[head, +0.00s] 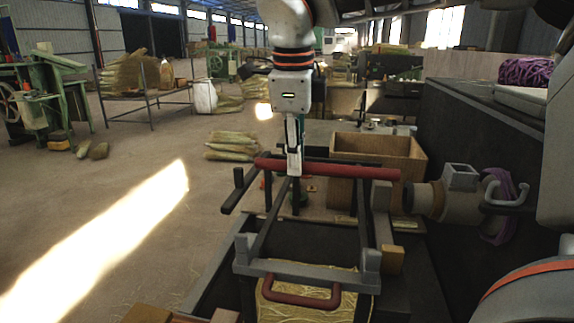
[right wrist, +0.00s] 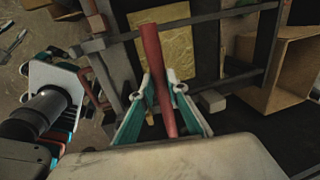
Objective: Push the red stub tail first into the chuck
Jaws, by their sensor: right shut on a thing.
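The red stub (head: 345,171) lies nearly level across the head view, its right end a little lower. My right gripper (head: 294,172) points down and is shut on it left of its middle. In the right wrist view the stub (right wrist: 153,55) runs between the two fingers (right wrist: 163,92). The chuck (head: 428,199) is the stout round part at the right of the head view. The stub's right end is left of the chuck and higher in the picture, with a gap between them. I cannot tell which end is the tail. My left gripper does not show clearly.
A dark frame with grey uprights (head: 371,258) stands below the stub. A dark red handle (head: 300,300) and a straw-yellow panel (head: 325,310) are at the front. A wooden crate (head: 408,150) stands behind. Purple cord (head: 497,230) hangs beside the chuck. Open floor lies left.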

